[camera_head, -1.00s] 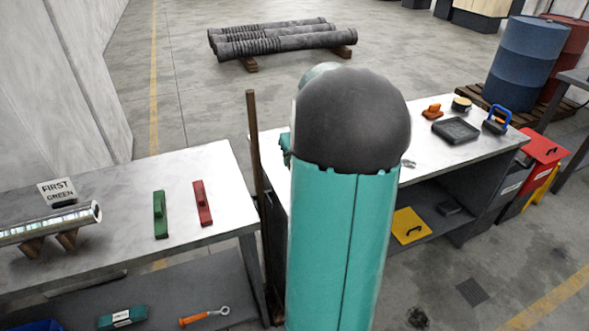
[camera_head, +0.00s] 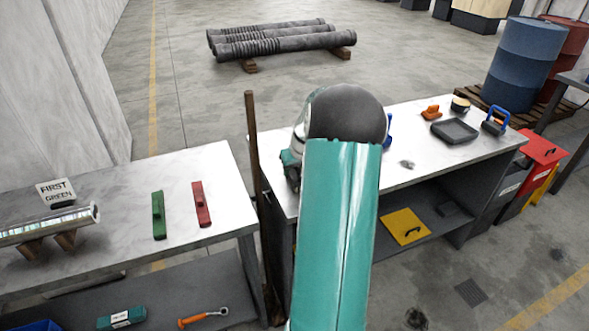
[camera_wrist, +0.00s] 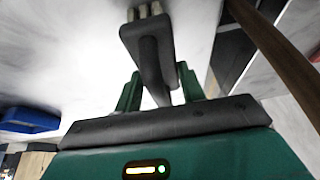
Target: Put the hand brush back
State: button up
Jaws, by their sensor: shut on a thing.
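The hand brush (camera_wrist: 150,48) shows in the wrist view as a dark grey block with a grey handle and pale bristle tufts at its far end. My gripper (camera_wrist: 159,74) is shut on its handle, with a green finger on each side. The brush is over a pale, blurred surface; I cannot tell whether it touches it. In the head view my arm hides the brush and most of my gripper, above the right workbench (camera_head: 425,165).
A wooden pole (camera_head: 253,145) stands between the benches. A black tray (camera_head: 455,131), an orange block (camera_head: 431,113), a round tin (camera_head: 460,105) and a blue-handled item (camera_head: 495,121) sit on the right bench. A dark smudge (camera_head: 407,164) marks its top. The left bench holds green (camera_head: 158,215) and red (camera_head: 202,204) blocks.

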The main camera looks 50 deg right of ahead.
jog(key=shift+f, duration=0.1)
jog(key=o, duration=0.9)
jog(key=v, duration=1.2)
jog(key=w+a+r+n, duration=0.1)
jog(key=a+r, duration=0.2)
jog(key=a, duration=0.6)
jog(key=w+a+r+n, duration=0.1)
jog(key=a+r, duration=0.2)
jog(key=a, duration=0.7)
jog(key=w+a+r+n, duration=0.1)
jog(key=a+r, duration=0.3)
jog(key=a, duration=0.5)
jog(key=s+a+n+y, duration=0.1)
jog(key=s+a, duration=0.5)
jog(key=a, duration=0.3)
jog(key=s+a+n+t+y, duration=0.1)
jog(key=s+a+n, duration=0.1)
jog(key=s+a, duration=0.5)
jog(key=a, duration=0.3)
jog(key=shift+f, duration=0.35)
